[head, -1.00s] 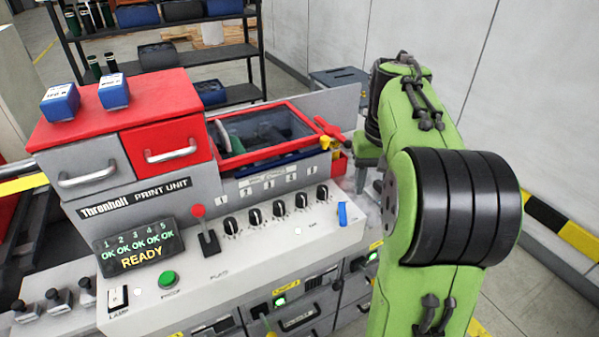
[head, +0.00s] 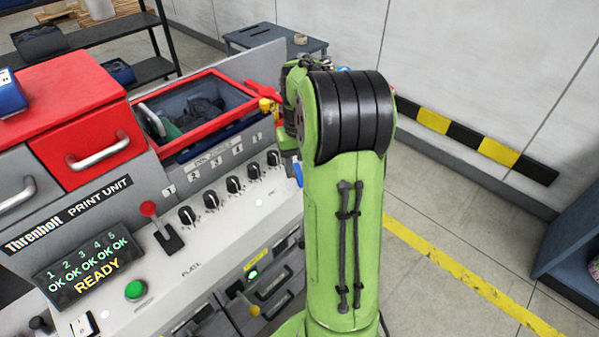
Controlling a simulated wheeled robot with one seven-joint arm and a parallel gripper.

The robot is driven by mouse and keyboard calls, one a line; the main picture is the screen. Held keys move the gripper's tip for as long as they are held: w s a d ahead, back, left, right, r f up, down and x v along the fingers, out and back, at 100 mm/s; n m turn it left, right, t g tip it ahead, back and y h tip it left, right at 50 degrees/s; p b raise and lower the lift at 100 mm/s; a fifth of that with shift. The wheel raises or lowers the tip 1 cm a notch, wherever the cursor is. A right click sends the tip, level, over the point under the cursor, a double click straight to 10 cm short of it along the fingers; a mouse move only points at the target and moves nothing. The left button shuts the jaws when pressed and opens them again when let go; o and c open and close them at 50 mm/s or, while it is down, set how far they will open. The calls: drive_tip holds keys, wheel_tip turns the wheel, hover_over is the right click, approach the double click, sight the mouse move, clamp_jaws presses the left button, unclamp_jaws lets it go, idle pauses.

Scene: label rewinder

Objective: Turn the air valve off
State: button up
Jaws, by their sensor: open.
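The air valve appears to be the red handle (head: 262,88) on a yellow fitting (head: 268,105) at the right end of the print unit, beside the red-framed window. The handle sticks out to the side; its exact angle is hard to read at this size. My green arm (head: 343,225) stands just right of the valve, its black elbow in front. A dark and green part of my arm's far end shows close to the right of the fitting. My gripper's fingers are hidden behind the arm, so I cannot tell whether they touch the valve.
A blue switch (head: 298,174) is beside my arm. A grey-blue table (head: 275,40) stands behind.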

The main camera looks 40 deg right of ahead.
drive_tip(key=shift+w+f, duration=0.1)
drive_tip(key=shift+f, duration=0.75)
drive_tip(key=shift+c, duration=0.3)
clamp_jaws()
